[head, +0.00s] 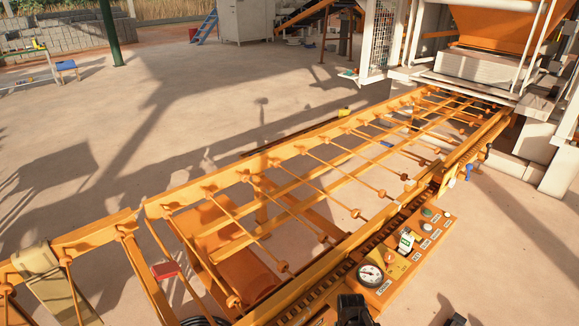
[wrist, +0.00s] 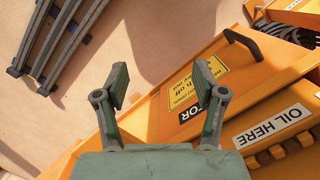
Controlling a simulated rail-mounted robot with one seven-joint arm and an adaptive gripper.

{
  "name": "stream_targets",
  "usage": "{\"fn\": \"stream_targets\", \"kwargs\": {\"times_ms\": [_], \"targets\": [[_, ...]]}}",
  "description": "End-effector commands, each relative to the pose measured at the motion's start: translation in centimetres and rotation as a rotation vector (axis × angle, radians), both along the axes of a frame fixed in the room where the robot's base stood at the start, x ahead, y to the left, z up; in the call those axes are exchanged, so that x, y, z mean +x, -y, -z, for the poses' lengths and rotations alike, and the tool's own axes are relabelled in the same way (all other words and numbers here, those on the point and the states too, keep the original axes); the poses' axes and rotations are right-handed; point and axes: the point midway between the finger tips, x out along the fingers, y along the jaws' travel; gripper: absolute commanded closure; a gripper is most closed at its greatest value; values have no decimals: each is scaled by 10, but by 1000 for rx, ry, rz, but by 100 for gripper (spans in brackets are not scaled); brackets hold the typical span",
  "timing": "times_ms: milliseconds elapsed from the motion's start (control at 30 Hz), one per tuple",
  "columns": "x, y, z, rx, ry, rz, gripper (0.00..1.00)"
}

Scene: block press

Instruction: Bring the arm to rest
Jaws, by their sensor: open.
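My gripper (wrist: 160,88) is open in the wrist view, its two green-grey fingers wide apart with nothing between them. Beyond the fingers are sandy floor and an orange machine panel (wrist: 180,105). The panel carries a yellow sign (wrist: 198,80) and a white "OIL HERE" label (wrist: 272,126). I cannot tell how far the fingers are from the panel. In the head view a dark shape shows at the bottom edge, and I cannot tell whether it is part of my arm.
A long orange conveyor frame (head: 290,140) crosses the head view. Its control panel (head: 410,250) has a round gauge (head: 370,274) and buttons. The press (head: 480,65) stands at the back right. Dark curved bars (wrist: 58,45) lie at the wrist view's left. Open floor spreads left of the conveyor.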

Motion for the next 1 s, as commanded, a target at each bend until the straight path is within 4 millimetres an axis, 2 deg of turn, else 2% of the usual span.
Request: {"fn": "stream_targets", "kwargs": {"times_ms": [100,300,500,600,767,1000], "targets": [[-39,0,29,0,-82,1,30],[-112,0,73,0,-226,2,30],[-180,0,101,0,-352,3,30],[-204,0,109,0,-395,3,30],[-224,0,115,0,-430,3,30],[-225,0,115,0,-432,4,30]]}}
